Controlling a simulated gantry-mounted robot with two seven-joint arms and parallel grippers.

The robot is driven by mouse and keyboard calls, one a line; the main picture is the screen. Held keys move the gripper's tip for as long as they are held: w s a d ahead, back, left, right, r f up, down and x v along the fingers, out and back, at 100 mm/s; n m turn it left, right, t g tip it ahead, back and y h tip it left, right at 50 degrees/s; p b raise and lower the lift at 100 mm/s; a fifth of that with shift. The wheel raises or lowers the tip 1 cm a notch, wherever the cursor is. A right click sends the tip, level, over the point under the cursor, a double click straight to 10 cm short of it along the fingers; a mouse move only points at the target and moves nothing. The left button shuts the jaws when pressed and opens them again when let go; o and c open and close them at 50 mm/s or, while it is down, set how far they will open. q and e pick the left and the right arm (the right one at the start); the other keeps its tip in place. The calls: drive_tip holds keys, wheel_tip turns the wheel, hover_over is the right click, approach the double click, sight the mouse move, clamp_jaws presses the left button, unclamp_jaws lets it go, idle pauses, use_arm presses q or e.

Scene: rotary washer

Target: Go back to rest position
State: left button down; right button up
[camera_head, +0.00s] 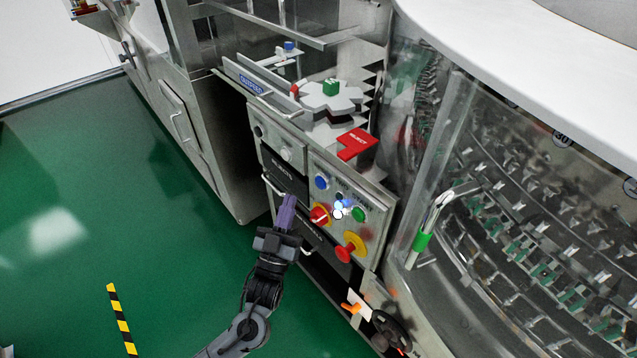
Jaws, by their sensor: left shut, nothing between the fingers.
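My left gripper (287,212) has purple fingers, which are shut with nothing between them. Its dark arm comes up from the bottom of the view. The fingers are in front of the machine's control panel (333,178), just left of a red and yellow knob (319,215). I cannot tell whether the fingertips touch the panel. My right gripper is not in view.
The panel also bears a blue button (322,182), a green button (358,214), a lit white button and a red and yellow emergency stop (351,247). The rotary washer (520,190) with its glass wall stands at right.

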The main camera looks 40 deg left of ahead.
use_arm(q)
drive_tip(key=s+d+r+g+h+p, duration=0.45)
drive_tip(key=r+g+p, duration=0.2)
drive_tip(key=p, duration=1.15)
drive_tip(key=s+d+f+m+g+h+p, duration=0.1)
drive_tip(key=s+d+f+m+g+p, duration=0.15)
drive_tip(key=s+g, duration=0.5)
drive_tip(key=s+d+f+m+g+h+p, duration=0.1)
drive_tip(key=s+d+f+m+g+h, duration=0.2)
drive_tip(key=s+g, duration=0.45)
wheel_tip(320, 180, up, 38)
drive_tip(key=s+y+p, duration=0.1)
drive_tip(key=s+p, duration=0.1)
drive_tip(key=p, duration=3.5)
drive_tip(key=shift+s+d+t+p, duration=0.25)
drive_tip(key=shift+t+p, duration=0.15)
drive_tip(key=shift+t, duration=0.05)
